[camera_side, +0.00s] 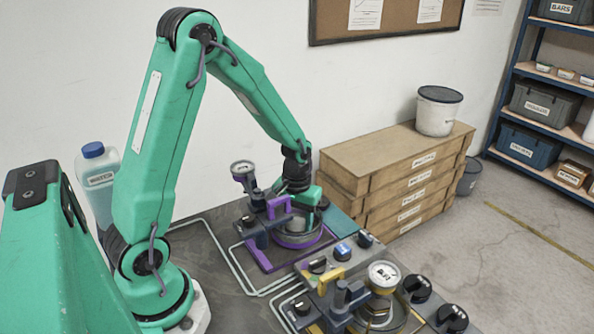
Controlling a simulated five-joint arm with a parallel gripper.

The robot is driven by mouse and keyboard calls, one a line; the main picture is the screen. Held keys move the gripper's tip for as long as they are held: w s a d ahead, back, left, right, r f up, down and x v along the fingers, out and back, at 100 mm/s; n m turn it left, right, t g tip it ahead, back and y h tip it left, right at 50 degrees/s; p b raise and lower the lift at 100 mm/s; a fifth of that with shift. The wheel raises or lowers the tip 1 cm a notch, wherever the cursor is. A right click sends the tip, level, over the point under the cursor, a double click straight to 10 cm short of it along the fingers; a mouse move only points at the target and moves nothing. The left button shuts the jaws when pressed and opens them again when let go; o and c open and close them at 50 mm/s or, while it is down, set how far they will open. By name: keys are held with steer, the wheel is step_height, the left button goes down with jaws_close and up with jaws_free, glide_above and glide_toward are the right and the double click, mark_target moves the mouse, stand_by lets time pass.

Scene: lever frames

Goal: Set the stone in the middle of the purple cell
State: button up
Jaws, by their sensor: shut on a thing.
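The purple cell (259,257) is a purple-edged frame on the dark bench, with a purple ring (318,238) in it. My gripper (301,208) points down over this ring, behind a purple handle (274,206). It is shut on a grey piece (297,226), which looks like the stone and sits low within the ring. The fingers and handle hide part of it. I cannot tell whether it touches the cell's floor or is exactly centred.
In front are a yellow-handled cell (331,277) with a gauge (384,275) and several black knobs (417,287). Wooden crates (390,190) stand to the right and a jug (98,185) to the left.

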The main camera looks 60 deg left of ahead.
steer(key=shift+f, duration=0.25)
stand_by(0.4)
steer(key=o, duration=0.9)
steer(key=shift+r, duration=0.1)
steer(key=shift+o, duration=0.9)
steer(key=shift+r, duration=4.05)
